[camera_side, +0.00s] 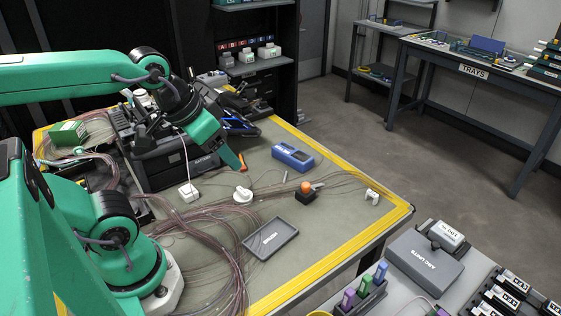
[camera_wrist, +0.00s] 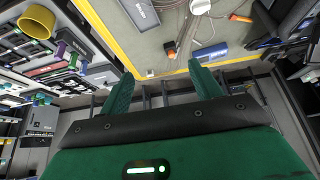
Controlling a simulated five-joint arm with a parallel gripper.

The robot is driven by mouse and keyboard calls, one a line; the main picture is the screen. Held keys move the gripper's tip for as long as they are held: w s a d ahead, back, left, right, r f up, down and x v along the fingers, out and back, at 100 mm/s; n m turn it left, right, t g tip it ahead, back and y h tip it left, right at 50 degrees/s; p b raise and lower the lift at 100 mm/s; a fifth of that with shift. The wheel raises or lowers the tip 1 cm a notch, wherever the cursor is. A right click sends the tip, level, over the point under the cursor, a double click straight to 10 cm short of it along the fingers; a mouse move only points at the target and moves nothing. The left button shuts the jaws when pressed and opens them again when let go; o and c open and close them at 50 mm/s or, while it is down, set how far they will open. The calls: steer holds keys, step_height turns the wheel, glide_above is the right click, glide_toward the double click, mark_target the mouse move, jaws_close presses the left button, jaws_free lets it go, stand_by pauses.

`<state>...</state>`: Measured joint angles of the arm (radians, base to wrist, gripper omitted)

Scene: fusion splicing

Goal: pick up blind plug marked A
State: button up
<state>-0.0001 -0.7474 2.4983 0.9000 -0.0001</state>
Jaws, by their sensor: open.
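My gripper (camera_side: 233,162) hangs over the work mat, left of the blue handheld device. In the wrist view my gripper (camera_wrist: 163,85) has its two green fingers wide apart with nothing between them. No letter A is readable on any plug. Small white pieces that could be plugs (camera_side: 372,196) stand near the mat's right corner; a small white piece (camera_wrist: 150,72) also shows by the yellow edge in the wrist view. A white round piece (camera_side: 243,194) lies on the mat below my gripper, apart from it.
A dark splicer-like machine (camera_side: 160,150) stands behind. The mat's right front is mostly clear.

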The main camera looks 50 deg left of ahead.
steer(key=shift+w, duration=0.1)
steer(key=n+g, duration=0.1)
steer(key=g, duration=0.4)
glide_above(306, 184)
steer(key=f, duration=1.5)
steer(key=shift+s+f, duration=0.25)
steer(key=shift+f, duration=0.05)
steer(key=shift+w+f+g, duration=0.25)
steer(key=shift+f+g, duration=0.05)
steer(key=shift+f, duration=1.45)
steer(key=shift+f, duration=2.6)
